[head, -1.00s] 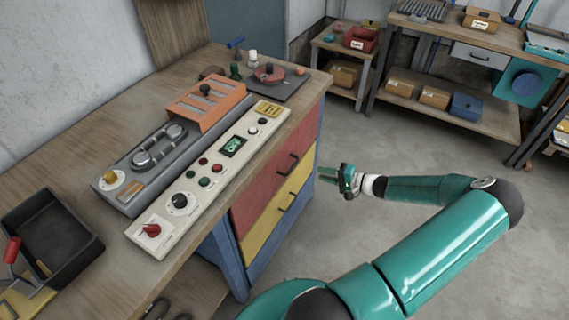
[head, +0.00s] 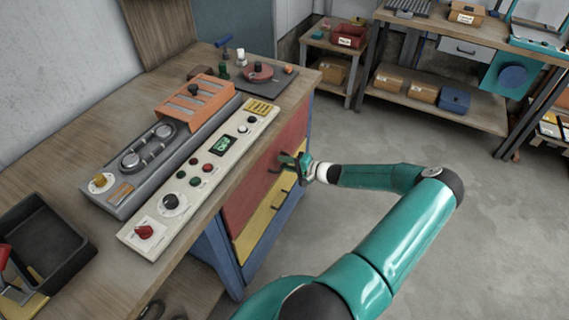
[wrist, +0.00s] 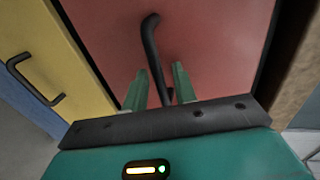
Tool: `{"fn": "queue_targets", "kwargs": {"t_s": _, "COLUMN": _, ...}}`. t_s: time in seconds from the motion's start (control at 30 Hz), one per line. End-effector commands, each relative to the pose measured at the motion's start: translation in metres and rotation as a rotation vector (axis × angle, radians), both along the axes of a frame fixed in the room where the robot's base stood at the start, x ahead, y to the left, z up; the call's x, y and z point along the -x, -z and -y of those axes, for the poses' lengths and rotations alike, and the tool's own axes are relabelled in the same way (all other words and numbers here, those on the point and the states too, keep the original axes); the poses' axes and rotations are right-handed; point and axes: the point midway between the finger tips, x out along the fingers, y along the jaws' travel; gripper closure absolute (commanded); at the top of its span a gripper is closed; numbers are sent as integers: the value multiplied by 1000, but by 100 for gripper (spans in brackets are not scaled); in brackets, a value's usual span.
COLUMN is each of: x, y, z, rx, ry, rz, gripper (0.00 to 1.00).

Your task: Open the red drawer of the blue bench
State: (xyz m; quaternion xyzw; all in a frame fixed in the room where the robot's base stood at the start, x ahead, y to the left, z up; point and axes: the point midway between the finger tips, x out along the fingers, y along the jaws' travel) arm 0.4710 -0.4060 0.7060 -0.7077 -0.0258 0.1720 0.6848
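The red drawer (head: 292,136) is the upper one in the blue bench (head: 222,256) and looks shut. It fills the middle of the wrist view (wrist: 215,40). Its dark bar handle (wrist: 150,48) stands out from the front. My gripper (head: 284,162) is at the handle in the head view and covers part of it. In the wrist view my green fingers (wrist: 158,86) are apart, one on each side of the handle's near end. I cannot tell whether either finger touches the bar.
A yellow drawer (head: 262,226) with its own handle (wrist: 36,82) lies below the red one. A control panel (head: 197,172), an orange rack (head: 197,102) and a black tray (head: 45,243) sit on the bench top. The floor (head: 400,265) to the right is clear.

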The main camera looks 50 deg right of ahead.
Motion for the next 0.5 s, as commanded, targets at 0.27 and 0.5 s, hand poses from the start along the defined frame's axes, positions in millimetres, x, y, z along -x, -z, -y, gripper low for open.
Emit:
{"fn": "queue_targets", "kwargs": {"t_s": 0.27, "x": -6, "y": 1, "z": -2, "rx": 0, "ry": 0, "rz": 0, "gripper": 72}}
{"fn": "queue_targets", "kwargs": {"t_s": 0.5, "x": -5, "y": 1, "z": -2, "rx": 0, "ry": 0, "rz": 0, "gripper": 100}}
